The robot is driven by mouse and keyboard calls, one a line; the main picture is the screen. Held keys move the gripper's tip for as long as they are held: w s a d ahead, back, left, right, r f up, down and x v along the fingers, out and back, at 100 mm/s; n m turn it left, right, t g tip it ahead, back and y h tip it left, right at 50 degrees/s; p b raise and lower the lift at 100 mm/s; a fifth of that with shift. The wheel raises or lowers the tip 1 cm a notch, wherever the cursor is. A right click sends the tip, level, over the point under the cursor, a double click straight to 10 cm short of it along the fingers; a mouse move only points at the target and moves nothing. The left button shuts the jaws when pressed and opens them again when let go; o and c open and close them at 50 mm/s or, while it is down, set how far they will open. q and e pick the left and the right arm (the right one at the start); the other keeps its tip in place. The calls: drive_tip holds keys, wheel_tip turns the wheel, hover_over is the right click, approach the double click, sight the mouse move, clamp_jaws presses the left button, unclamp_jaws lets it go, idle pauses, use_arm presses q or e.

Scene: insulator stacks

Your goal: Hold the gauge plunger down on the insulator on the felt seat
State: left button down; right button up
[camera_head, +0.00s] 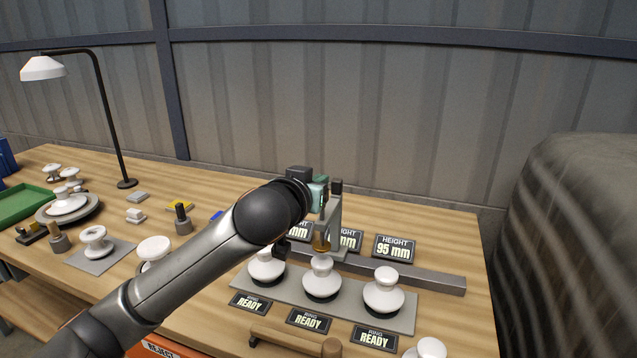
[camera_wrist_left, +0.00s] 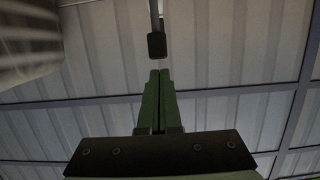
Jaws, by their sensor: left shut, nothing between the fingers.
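Three white insulators with dark bases stand upright on a grey felt strip (camera_head: 402,318), one left (camera_head: 267,268), one middle (camera_head: 322,281) and one right (camera_head: 384,294). A grey gauge stand (camera_head: 335,217) rises behind the middle one. Its brass plunger tip (camera_head: 321,243) is just above the middle insulator's top; I cannot tell whether they touch. My left gripper (camera_head: 323,197) is by the upper part of the gauge, partly hidden by my arm. In the left wrist view its green fingers (camera_wrist_left: 160,76) are shut with nothing between them. A black knob (camera_wrist_left: 156,46) on a rod appears beyond the fingertips.
A grey rail (camera_head: 420,277) runs behind the insulators, with a "95 mm" height display (camera_head: 394,248) at right. "READY" plates (camera_head: 309,321) and a wooden-handled tool (camera_head: 300,341) lie in front. A lamp (camera_head: 105,110), green tray (camera_head: 22,203) and more insulators (camera_head: 95,240) are left.

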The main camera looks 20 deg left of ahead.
use_arm(q)
drive_tip(key=shift+f, duration=0.3)
wheel_tip(320, 180, down, 5)
drive_tip(key=shift+d+r+b, duration=0.1)
drive_tip(key=shift+r+b, duration=0.1)
drive_tip(key=shift+b, duration=1)
drive_tip(key=shift+f, duration=0.15)
drive_tip(key=v, duration=1.2)
drive_tip(key=shift+s+r+b, duration=0.3)
drive_tip(key=shift+r+b, duration=0.05)
drive_tip(key=shift+r, duration=0.1)
